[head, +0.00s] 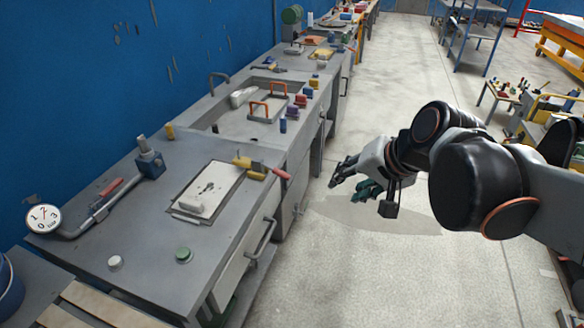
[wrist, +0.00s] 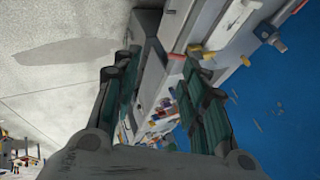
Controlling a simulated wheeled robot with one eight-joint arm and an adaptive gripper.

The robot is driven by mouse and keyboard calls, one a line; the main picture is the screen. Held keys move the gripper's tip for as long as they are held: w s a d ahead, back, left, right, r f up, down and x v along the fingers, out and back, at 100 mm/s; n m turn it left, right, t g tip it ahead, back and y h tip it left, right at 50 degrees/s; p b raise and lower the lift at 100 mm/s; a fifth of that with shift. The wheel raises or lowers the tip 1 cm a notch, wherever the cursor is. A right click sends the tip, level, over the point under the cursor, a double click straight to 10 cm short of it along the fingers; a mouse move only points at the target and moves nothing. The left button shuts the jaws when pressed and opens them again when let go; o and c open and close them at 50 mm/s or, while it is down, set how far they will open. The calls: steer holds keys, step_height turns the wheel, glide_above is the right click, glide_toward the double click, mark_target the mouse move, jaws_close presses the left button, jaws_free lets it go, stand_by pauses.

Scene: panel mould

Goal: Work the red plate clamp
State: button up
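A clamp with a red handle (head: 281,173) and a yellow body (head: 250,164) sits at the right edge of a pale plate (head: 212,189) on the near bench. The red handle points toward the bench front. In the wrist view a small red and yellow part (wrist: 197,50) shows beyond the right finger; it may be this clamp, but I cannot be sure. My gripper (head: 349,183) is over the floor, to the right of the bench and apart from the clamp. In the wrist view its two fingers (wrist: 158,62) are spread with nothing between them.
A grey valve pipe with a gauge (head: 43,217) runs along the bench's left side. A green knob (head: 183,255) and a white knob (head: 115,262) stand at its front. A drawer handle (head: 262,238) juts from the bench front. The floor (head: 400,265) beside it is clear.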

steer(key=w+a+f+m+y+b, duration=0.1)
steer(key=w+a+f+m+y, duration=0.15)
steer(key=w, duration=0.55)
steer(key=w+a+f+m+y, duration=0.2)
steer(key=w+f+m+y, duration=0.2)
steer(key=w, duration=0.5)
steer(key=w+a+f+m+y+b, duration=0.1)
steer(key=w+a+f+m+y, duration=0.15)
steer(key=w, duration=0.55)
steer(key=m+y+b, duration=0.1)
steer(key=m+y, duration=0.2)
steer(key=y, duration=0.1)
glide_toward(276, 171)
step_height(276, 171, up, 4)
steer(key=w+d, duration=0.2)
step_height(276, 171, down, 11)
steer(key=s+d+m+t+y, duration=0.1)
steer(key=s+d+m+y, duration=0.2)
steer(key=y, duration=0.1)
steer(key=b+x, duration=0.1)
steer(key=x, duration=0.6)
steer(key=b+x, duration=0.2)
steer(key=x, duration=0.5)
steer(key=shift+w+d+r, duration=0.1)
steer(key=shift+d+r, duration=0.05)
steer(key=shift+r, duration=0.05)
steer(key=shift+c, duration=0.6)
jaws_close()
